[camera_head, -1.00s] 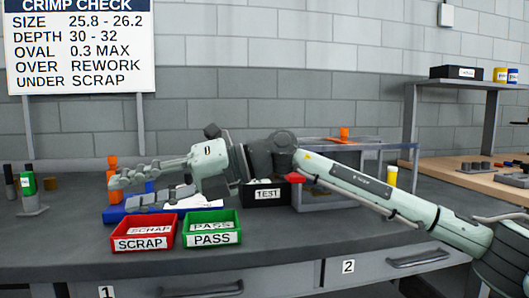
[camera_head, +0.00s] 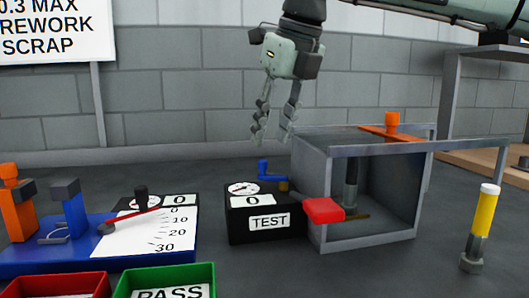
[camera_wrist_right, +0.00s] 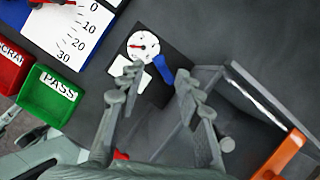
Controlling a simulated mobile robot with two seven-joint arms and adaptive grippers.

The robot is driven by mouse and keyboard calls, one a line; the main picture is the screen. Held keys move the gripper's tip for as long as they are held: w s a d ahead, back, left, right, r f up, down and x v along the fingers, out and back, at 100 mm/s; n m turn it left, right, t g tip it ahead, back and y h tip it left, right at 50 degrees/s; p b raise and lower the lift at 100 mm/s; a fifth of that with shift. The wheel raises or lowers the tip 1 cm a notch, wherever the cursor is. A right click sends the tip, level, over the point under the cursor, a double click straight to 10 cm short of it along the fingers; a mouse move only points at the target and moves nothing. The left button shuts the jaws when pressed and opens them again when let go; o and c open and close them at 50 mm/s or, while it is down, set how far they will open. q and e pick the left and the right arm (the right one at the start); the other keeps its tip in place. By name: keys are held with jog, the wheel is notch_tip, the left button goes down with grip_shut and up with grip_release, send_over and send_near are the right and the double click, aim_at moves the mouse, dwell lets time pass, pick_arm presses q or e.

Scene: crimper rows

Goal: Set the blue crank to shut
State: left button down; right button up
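The blue crank (camera_head: 268,169) sits at the back of the black TEST box (camera_head: 236,226), beside a brass-coloured fitting. A white dial with a red needle and a "0" plate are on the box top. In the wrist view the blue crank (camera_wrist_right: 162,64) shows beside the dial, partly covered by a finger. My right gripper (camera_head: 273,138) points down, open and empty, above and behind the box. In the wrist view its fingers (camera_wrist_right: 158,76) appear on either side of part of the crank; contact cannot be told. My left gripper is not in view.
A grey open-sided frame (camera_head: 313,200) with a red block (camera_head: 324,210) and orange top piece (camera_head: 391,121) stands close right of the box. A yellow-topped post (camera_head: 482,215) is farther right. A blue gauge base (camera_head: 90,258) and green PASS bin (camera_head: 205,274) lie left.

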aim_at(263, 160)
jog(key=x, duration=0.5)
jog(key=shift+w+a+f, duration=0.15)
jog(key=shift+f, duration=0.15)
grip_shut()
